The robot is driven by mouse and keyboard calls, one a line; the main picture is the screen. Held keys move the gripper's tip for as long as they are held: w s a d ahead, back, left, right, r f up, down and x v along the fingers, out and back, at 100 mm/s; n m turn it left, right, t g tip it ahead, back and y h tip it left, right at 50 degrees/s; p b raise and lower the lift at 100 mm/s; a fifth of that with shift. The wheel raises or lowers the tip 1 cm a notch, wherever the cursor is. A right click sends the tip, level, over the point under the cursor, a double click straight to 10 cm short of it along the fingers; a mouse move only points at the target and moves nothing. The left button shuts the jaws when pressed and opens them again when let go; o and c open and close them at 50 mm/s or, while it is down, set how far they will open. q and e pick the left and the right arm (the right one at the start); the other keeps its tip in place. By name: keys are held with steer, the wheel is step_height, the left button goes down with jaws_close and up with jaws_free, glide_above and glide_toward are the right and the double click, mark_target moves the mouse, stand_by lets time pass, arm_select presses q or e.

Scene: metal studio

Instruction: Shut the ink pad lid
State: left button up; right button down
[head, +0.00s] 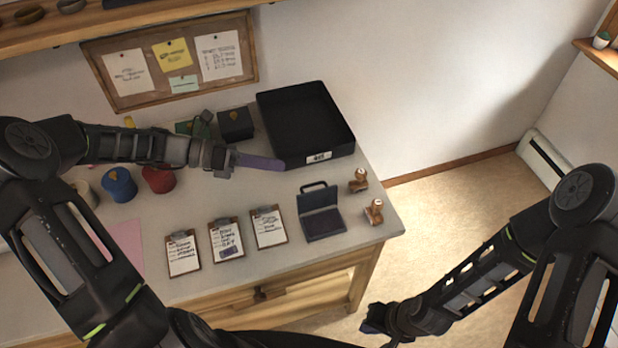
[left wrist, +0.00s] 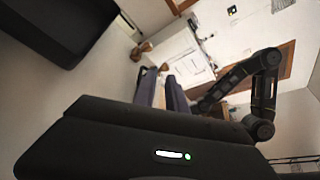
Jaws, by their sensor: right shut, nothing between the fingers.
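The ink pad (head: 323,223) is a dark blue-grey case near the table's front right, with a dark pad inside. Its lid (head: 316,191) stands raised at the back, with a handle on top. My left gripper (head: 284,166) is above the table, behind and left of the ink pad, near the black tray's front edge and apart from the lid. In the left wrist view its two purplish fingers (left wrist: 161,92) show a narrow gap with nothing between them. My right gripper (head: 368,324) is low, in front of the table, shut and empty.
A black tray (head: 335,150) lies behind the ink pad. Two wooden stamps (head: 374,211) stand just right of it. Several clipboards (head: 226,243) lie to its left. Blue (head: 119,184) and red (head: 158,178) pots are farther left. Some table around the ink pad is bare.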

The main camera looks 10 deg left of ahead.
mark_target(315, 195)
arm_select(q)
steer(key=f+b, duration=0.4)
steer(key=f, duration=0.1)
steer(key=shift+w+f, duration=0.2)
steer(key=shift+w, duration=0.05)
steer(key=shift+r, duration=0.1)
steer(key=shift+x, duration=3.95)
steer(key=shift+c, duration=0.3)
jaws_close()
